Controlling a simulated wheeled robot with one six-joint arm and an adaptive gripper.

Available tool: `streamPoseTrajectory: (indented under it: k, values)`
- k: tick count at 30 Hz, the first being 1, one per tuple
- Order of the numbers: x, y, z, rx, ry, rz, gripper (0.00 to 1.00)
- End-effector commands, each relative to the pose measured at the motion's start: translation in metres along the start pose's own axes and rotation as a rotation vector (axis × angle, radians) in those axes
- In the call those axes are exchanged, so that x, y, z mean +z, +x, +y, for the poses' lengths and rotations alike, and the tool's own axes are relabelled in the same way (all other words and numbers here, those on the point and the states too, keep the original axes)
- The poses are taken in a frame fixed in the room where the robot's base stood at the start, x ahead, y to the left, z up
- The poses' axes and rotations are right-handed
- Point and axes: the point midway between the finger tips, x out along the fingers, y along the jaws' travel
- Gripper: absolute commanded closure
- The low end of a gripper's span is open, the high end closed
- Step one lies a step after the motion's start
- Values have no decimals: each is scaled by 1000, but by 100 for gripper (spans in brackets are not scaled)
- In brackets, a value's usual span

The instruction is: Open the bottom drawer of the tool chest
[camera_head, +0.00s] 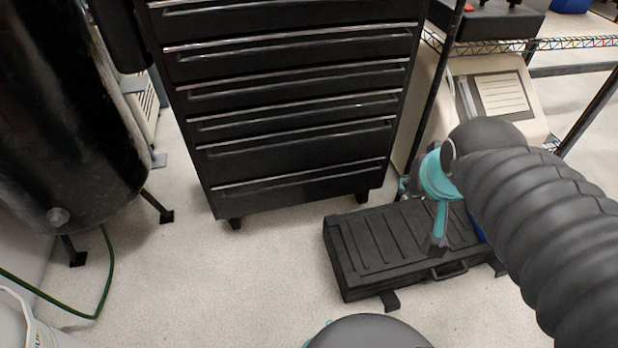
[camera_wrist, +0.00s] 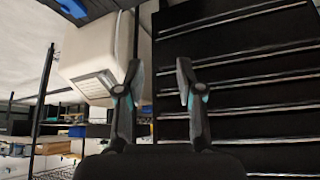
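The black tool chest (camera_head: 290,100) stands upright on casters in the upper middle of the head view, with a stack of drawers that have bright edge strips. Its bottom drawer (camera_head: 300,190) looks shut, flush with the front. In the wrist view the tool chest (camera_wrist: 255,95) fills the right side, seen roughly upside down. My gripper (camera_wrist: 159,75) is open and empty there, its two fingers apart, with the chest's side edge behind them. In the head view my gripper (camera_head: 437,243) is to the right of the chest, above the black case, apart from the drawer. My arm hides part of it.
A black ribbed case (camera_head: 375,250) lies on the floor in front of the chest's right side. A black tank (camera_head: 65,110) on legs stands at left, with a green hose (camera_head: 104,285). A wire shelf (camera_head: 560,44) is at right. Floor in front of the chest's left is clear.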

Motion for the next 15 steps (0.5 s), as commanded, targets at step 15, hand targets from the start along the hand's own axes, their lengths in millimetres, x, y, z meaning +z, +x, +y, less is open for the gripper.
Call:
streamPoseTrajectory:
  k: [15]
  values:
    - [-92, 192, -13, -101, 280, 260, 63]
